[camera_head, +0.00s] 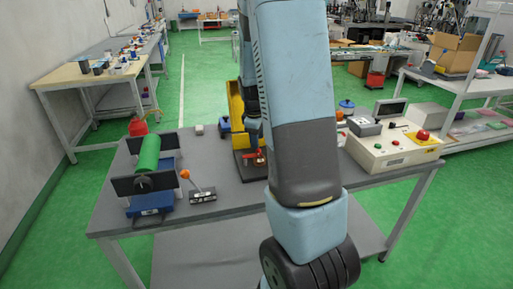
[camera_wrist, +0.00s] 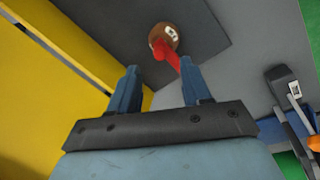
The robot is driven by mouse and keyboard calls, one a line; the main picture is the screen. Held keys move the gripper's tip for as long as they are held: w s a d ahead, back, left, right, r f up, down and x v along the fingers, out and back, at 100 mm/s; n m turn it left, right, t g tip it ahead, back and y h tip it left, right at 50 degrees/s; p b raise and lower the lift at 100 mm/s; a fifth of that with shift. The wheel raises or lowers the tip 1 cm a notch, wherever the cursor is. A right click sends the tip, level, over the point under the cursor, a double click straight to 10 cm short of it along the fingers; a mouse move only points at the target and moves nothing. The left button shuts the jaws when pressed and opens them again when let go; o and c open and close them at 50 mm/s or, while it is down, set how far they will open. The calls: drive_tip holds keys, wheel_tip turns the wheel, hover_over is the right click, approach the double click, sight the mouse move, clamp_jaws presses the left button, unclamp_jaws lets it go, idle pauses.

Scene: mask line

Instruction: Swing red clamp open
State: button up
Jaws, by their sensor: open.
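The red clamp (camera_wrist: 165,50) shows in the wrist view just beyond my gripper (camera_wrist: 156,85). Its red part points down between the two blue fingers, and a round brown piece with a white label sits at its far end. The fingers are apart, with the clamp's red end near the right finger; I cannot tell whether they touch. In the head view the red clamp (camera_head: 257,158) shows small on a dark base at the back of the table, beside my arm.
A yellow upright panel (camera_head: 236,106) stands left of the clamp. A green roll (camera_head: 147,153) on a blue fixture and an orange-knobbed lever (camera_head: 185,174) are to the left on the grey table (camera_head: 228,195). A control box (camera_head: 394,148) stands at the right.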

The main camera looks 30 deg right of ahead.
drive_tip(key=shift+w+d+f, duration=0.15)
drive_tip(key=shift+f, duration=1)
drive_tip(key=shift+w+d+f, duration=0.15)
drive_tip(key=shift+f, duration=1)
clamp_jaws()
